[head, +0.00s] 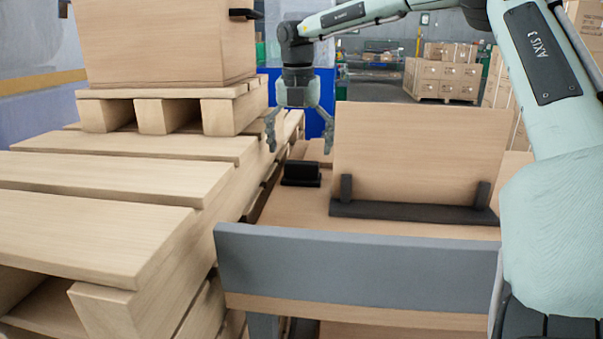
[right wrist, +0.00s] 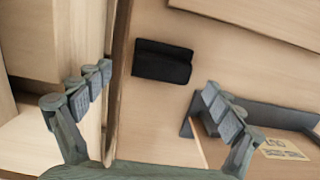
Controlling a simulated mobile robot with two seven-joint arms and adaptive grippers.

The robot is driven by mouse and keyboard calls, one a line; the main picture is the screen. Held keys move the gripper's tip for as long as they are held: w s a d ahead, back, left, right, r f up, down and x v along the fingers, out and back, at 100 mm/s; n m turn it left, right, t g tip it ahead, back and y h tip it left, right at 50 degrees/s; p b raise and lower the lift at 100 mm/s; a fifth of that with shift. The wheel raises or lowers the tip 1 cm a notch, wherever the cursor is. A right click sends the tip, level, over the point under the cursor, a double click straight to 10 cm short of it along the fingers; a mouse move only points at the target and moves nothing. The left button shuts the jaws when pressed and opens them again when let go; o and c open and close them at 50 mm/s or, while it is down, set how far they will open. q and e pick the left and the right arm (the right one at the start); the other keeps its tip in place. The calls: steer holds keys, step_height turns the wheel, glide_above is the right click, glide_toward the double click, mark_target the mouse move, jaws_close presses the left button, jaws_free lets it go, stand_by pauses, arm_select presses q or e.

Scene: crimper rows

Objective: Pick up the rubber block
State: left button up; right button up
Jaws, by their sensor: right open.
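The rubber block (head: 301,173) is a small black piece with a raised back part. It lies on the wooden surface (head: 290,215), left of an upright wooden board. In the right wrist view the block (right wrist: 162,61) lies flat, just beyond the space between the fingers. My right gripper (head: 300,150) points down with its fingers spread. It is open and empty, over or slightly behind the block; the exact height gap is hard to tell. The right wrist view shows both fingers of the gripper (right wrist: 157,84) apart, with nothing between them. My left gripper is not in view.
An upright wooden board (head: 415,150) stands in a dark holder (head: 410,212) right of the block. A grey bar (head: 360,265) runs along the front edge. Stacked wooden pallets (head: 90,210) with a large box (head: 165,45) stand close on the left.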

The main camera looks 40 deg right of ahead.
steer(key=f, duration=0.4)
steer(key=shift+d+f, duration=0.3)
steer(key=shift+f, duration=0.05)
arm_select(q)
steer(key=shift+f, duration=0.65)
arm_select(e)
steer(key=shift+r, duration=0.1)
steer(key=c, duration=1.4)
steer(key=shift+r, duration=0.1)
step_height(320, 180, up, 13)
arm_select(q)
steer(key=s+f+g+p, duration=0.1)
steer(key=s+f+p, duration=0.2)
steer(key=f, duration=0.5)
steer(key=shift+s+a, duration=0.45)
arm_select(e)
step_height(320, 180, up, 15)
glide_above(302, 162)
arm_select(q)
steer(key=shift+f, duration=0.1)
